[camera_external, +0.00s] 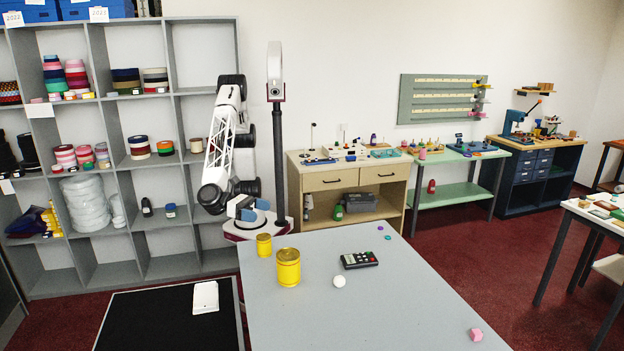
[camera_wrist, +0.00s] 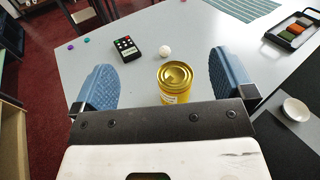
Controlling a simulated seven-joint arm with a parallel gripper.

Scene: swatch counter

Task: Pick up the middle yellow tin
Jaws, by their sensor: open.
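Two yellow tins show in the external view: a larger tin (camera_external: 288,270) and a smaller tin (camera_external: 264,246) to its left, nearer my arm. I see no third tin, so I cannot tell which is the middle one. The wrist view shows one yellow tin (camera_wrist: 177,84), upright with a round lid, its lower part hidden by my gripper's body. My gripper (camera_external: 249,208) is open and empty, above the counter's end by the smaller tin. In the wrist view its blue fingers (camera_wrist: 162,70) are wide apart, with the tin between them in the picture, nearer the right finger.
The wrist view shows a tray of coloured blocks (camera_wrist: 291,42) and a white dish (camera_wrist: 296,109).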

